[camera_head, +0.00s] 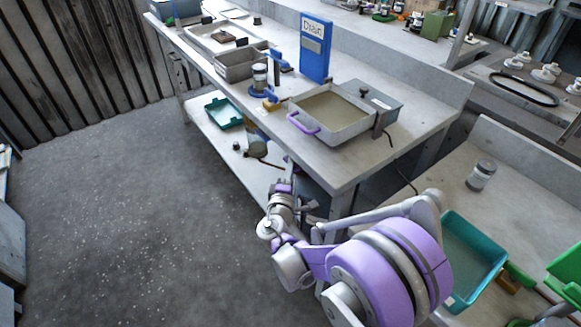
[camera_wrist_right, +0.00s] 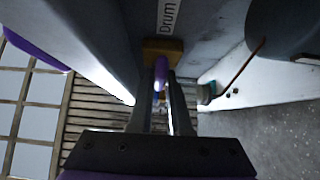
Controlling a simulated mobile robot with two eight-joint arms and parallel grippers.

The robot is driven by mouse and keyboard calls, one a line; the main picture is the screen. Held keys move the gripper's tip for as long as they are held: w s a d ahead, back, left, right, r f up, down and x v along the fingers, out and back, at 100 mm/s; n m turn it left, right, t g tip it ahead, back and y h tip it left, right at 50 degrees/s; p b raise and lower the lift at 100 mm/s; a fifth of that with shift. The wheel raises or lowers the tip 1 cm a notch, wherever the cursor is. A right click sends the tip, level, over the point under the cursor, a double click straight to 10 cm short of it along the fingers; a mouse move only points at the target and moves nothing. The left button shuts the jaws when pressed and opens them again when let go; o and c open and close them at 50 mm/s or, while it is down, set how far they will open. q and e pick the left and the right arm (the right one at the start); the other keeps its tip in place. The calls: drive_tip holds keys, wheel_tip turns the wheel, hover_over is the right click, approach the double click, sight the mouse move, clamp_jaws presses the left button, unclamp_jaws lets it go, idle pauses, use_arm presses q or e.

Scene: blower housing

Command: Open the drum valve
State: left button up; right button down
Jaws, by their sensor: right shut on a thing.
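A brass-coloured valve block (camera_wrist_right: 163,45) is mounted below a "Drum" label (camera_wrist_right: 170,12) on a grey surface in the right wrist view. A purple lever (camera_wrist_right: 160,74) sticks out from the block between my fingers. My right gripper (camera_wrist_right: 161,82) is shut on this lever, with its fingertips close to the block. In the head view my right arm reaches down to the bench's front edge, and the right gripper (camera_head: 285,187) is at the opening below the benchtop. The valve and lever are hidden there. My left gripper is not in view.
The bench (camera_head: 342,168) carries a grey basin (camera_head: 352,136) with a purple handle and a blue "Drain" sign (camera_head: 314,60). A teal tray (camera_head: 222,112) is on the lower shelf. Another teal tray (camera_head: 474,255) is on the right-hand table, near my arm. The floor at left is clear.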

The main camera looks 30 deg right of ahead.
idle(0.3)
drive_tip(key=shift+w+r+n+g+y+p, duration=0.2)
drive_tip(key=shift+n+g+y+p, duration=0.3)
drive_tip(key=shift+n+g+p, duration=0.8)
drive_tip(key=shift+w+r+n+g+y+p, duration=0.15)
drive_tip(key=shift+n+g+y+p, duration=0.45)
drive_tip(key=shift+n+g, duration=1.35)
drive_tip(key=shift+w+r+n+g+y+p, duration=0.3)
drive_tip(key=shift+n+g+p, duration=0.65)
drive_tip(key=shift+g, duration=1.4)
drive_tip(key=shift+s+f, duration=0.1)
drive_tip(key=shift+s, duration=0.05)
drive_tip(key=c, duration=0.9)
unclamp_jaws()
drive_tip(key=shift+o, duration=0.2)
